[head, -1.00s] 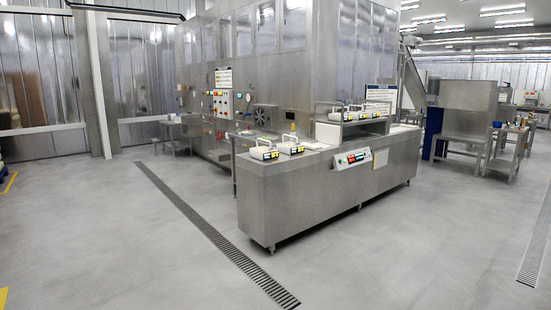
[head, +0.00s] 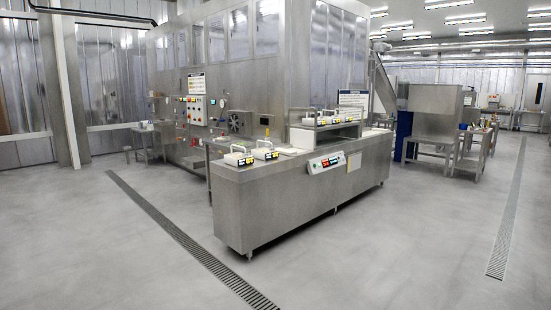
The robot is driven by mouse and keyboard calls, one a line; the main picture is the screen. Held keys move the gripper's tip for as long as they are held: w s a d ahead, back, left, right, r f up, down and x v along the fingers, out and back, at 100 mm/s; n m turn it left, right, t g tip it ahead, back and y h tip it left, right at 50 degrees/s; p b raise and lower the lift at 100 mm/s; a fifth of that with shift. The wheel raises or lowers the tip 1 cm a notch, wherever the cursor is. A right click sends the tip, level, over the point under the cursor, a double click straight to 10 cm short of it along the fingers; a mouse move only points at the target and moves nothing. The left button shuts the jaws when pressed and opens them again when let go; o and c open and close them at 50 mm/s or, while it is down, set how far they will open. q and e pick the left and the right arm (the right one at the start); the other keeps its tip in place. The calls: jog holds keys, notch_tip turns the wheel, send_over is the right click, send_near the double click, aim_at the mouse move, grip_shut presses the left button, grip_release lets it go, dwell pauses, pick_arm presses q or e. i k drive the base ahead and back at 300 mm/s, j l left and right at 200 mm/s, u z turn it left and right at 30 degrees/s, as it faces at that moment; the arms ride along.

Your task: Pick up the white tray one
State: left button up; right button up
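Two white trays sit on the near left end of the steel conveyor counter. The left white tray (head: 238,158) has a dark label with yellow marks and a raised handle. A similar white tray (head: 265,153) stands just right of it. More small trays (head: 329,121) of the same kind stand on the raised shelf of the machine; they are too small to tell apart. I cannot tell which one is tray one. Neither of my grippers shows in the head view.
The long steel counter (head: 270,205) stands ahead on feet, with a control panel (head: 327,163) on its front. Drain grates (head: 180,235) cross the open grey floor. Steel tables (head: 440,150) stand at the right. The floor in front is clear.

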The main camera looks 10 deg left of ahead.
aim_at(236, 160)
jog(key=i+j+u, duration=0.8)
jog(key=i, duration=0.2)
jog(key=i+u, duration=0.5)
jog(key=i, duration=3.5)
